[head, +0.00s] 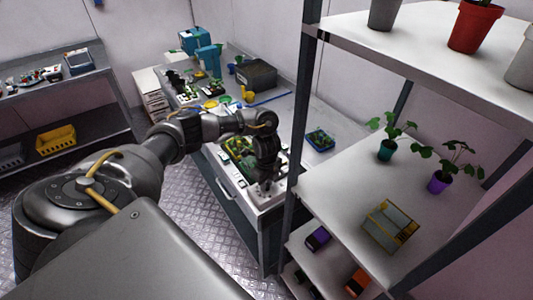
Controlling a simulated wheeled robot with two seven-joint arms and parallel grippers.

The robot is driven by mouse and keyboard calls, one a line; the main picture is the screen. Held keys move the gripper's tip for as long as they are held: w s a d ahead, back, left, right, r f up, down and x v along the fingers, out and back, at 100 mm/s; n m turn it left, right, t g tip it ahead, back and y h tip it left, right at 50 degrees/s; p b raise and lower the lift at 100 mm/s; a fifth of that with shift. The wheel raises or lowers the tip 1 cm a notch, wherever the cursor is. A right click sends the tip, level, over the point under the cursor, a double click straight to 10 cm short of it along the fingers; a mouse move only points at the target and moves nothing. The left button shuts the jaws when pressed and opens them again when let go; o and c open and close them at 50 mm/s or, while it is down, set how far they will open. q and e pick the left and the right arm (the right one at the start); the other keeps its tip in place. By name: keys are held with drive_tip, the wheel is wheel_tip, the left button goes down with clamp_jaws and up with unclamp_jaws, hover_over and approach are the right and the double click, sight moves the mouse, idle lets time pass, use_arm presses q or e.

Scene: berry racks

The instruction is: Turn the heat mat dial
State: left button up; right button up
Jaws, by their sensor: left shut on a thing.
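My left arm reaches from the left over the workbench (300,120). My left gripper (266,184) points down at the near end of the bench, at a pale panel (275,198) beside a tray of green seedlings (238,150). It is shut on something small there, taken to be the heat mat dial. The fingers hide the dial, so its setting cannot be read. My right gripper is not in view.
A metal shelf rack stands close on the right, with potted plants (438,182) and a yellow-edged box (389,227). A blue tray (320,139) sits on the bench behind the gripper. A dark crate (256,75) and blue containers stand farther back.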

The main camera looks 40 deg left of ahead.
use_arm(q)
drive_tip(key=shift+a+n, duration=0.1)
drive_tip(key=shift+n, duration=0.7)
drive_tip(key=o, duration=1)
wheel_tip(320, 180, up, 11)
drive_tip(key=shift+f, duration=0.15)
idle(0.4)
